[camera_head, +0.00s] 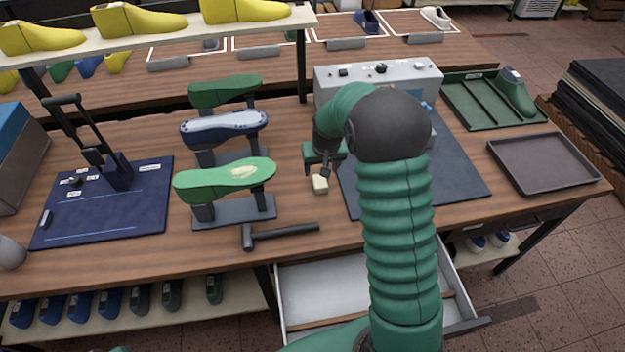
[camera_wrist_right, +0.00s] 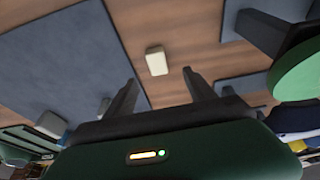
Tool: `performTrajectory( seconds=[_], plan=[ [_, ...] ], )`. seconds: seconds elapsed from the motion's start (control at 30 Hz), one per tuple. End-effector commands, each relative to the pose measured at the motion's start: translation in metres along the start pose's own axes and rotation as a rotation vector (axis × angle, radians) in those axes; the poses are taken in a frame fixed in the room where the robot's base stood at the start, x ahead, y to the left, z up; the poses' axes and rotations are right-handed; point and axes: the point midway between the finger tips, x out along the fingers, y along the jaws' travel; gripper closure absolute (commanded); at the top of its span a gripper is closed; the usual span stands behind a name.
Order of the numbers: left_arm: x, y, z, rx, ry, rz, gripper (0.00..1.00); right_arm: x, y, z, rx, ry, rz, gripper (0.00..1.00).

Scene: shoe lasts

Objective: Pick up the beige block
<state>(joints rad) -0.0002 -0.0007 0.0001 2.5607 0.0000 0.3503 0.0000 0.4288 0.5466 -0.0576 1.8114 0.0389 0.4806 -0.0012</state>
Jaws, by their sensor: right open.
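The beige block (camera_head: 320,184) lies on the brown wooden bench, left of the dark grey mat. In the right wrist view the beige block (camera_wrist_right: 157,61) shows past my fingertips, roughly in line with the gap between them. My right gripper (camera_wrist_right: 160,85) is open and empty, with its two dark fingers apart. I cannot tell the exact gap between fingers and block. My left gripper is not in view.
A black hammer (camera_head: 280,233) lies in front of the block. Green and blue shoe lasts on stands (camera_head: 228,182) are to the left. A grey machine box (camera_head: 380,75) stands behind. An open drawer (camera_head: 325,285) juts out below the bench. A grey tray (camera_head: 543,160) lies right.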

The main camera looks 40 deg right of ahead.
Motion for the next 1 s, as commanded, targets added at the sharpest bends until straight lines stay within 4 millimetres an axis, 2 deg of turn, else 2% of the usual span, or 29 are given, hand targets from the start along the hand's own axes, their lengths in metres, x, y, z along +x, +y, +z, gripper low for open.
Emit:
performTrajectory(
  seconds=[0.1,0.2,0.37,0.6,0.87,1.0],
  plan=[
    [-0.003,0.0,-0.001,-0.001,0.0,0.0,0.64,0.035,0.002,-0.001,0.001,-0.009,-0.002,0.36],
    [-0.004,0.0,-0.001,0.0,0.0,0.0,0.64,0.056,0.003,-0.002,0.001,-0.007,-0.003,0.36],
    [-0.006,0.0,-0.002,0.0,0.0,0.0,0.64,0.071,0.005,-0.001,0.002,-0.006,-0.004,0.36],
    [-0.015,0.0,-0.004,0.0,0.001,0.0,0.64,0.11,0.007,0.0,0.001,-0.005,-0.002,0.36],
    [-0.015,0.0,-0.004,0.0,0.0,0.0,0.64,0.117,0.006,-0.001,0.0,-0.003,-0.002,0.36],
    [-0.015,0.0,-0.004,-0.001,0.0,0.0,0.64,0.118,0.008,-0.001,0.001,-0.003,-0.003,0.53]
  ],
)
